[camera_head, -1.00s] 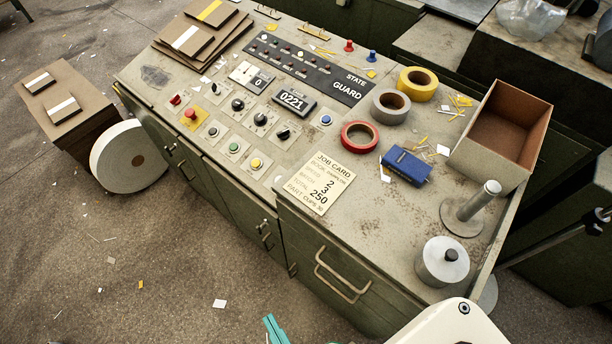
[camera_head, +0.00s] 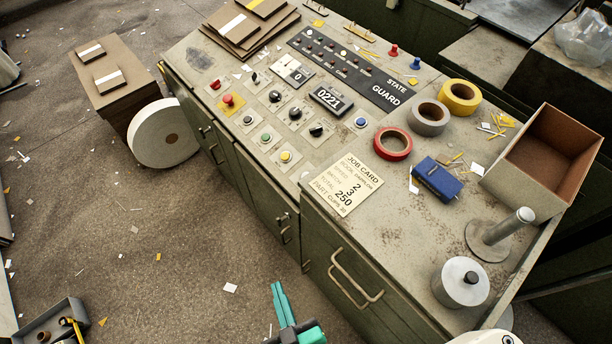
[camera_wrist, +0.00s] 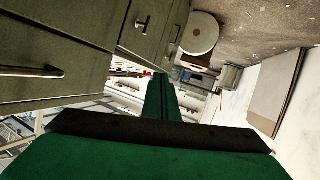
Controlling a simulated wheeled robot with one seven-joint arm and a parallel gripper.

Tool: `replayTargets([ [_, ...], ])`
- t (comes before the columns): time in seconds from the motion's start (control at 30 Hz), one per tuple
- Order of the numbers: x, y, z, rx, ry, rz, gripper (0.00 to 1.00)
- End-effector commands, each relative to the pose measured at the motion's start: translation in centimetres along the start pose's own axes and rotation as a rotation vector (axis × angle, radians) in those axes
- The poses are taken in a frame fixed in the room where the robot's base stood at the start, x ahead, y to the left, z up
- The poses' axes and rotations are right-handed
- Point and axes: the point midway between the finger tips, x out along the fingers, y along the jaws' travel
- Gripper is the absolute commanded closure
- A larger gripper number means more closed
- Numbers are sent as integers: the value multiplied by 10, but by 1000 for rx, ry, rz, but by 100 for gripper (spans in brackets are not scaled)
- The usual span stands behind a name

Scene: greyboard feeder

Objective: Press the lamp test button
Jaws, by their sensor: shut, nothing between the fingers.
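The control panel (camera_head: 290,135) is on the sloped left part of the desk top. It bears a red mushroom button (camera_head: 228,99) on a yellow plate, a green button (camera_head: 265,137), a yellow button (camera_head: 286,156), a blue button (camera_head: 361,122) and several black knobs. The labels are too small to read, so I cannot tell which is the lamp test button. My gripper (camera_head: 278,287) is shut and empty, low in front of the desk and apart from the panel. Its green fingers also show in the wrist view (camera_wrist: 161,88), with no button visible there.
A job card (camera_head: 345,184), red tape roll (camera_head: 393,144), blue box (camera_head: 437,178), open cardboard box (camera_head: 545,160) and metal post (camera_head: 500,232) stand right of the panel. A white roll (camera_head: 162,133) stands on the floor at left. The floor in front is mostly clear.

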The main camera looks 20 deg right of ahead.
Motion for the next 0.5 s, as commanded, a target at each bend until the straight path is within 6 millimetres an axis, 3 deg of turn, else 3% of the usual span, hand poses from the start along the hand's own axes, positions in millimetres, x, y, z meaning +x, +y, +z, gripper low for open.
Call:
replayTargets([
  [0.1, 36, 6, 4, -70, -36, 20, 100],
  [0.5, 138, 49, -6, -261, -193, 168, 100],
])
